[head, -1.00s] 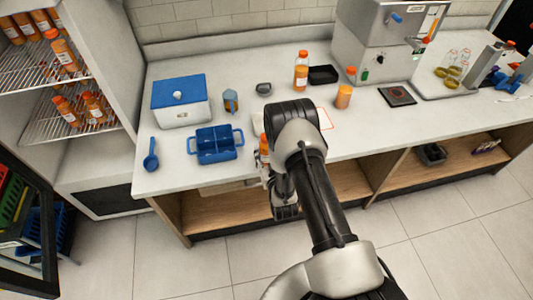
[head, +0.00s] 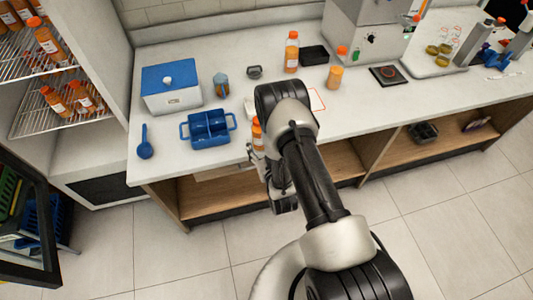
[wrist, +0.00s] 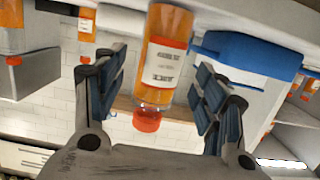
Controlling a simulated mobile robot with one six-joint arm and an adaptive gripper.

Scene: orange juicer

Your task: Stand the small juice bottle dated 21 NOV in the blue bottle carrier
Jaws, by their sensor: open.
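The blue bottle carrier (head: 209,141), with empty compartments and side handles, stands near the counter's front edge in the head view. A small orange juice bottle (head: 257,133) stands to its right, partly hidden by my arm. In the upside-down wrist view, the bottle (wrist: 166,35) has an orange cap and a white label; its date is too blurred to read. My gripper (wrist: 162,92) is open, with one finger on each side of the bottle and gaps showing. In the head view, my arm mostly hides the gripper.
A white box with a blue lid (head: 171,88) stands behind the carrier, and a blue scoop (head: 145,142) lies left of it. Another bottle (head: 291,52), an orange-filled container (head: 335,76) and a black tray (head: 314,55) stand farther back. The counter's front edge is close to my arm.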

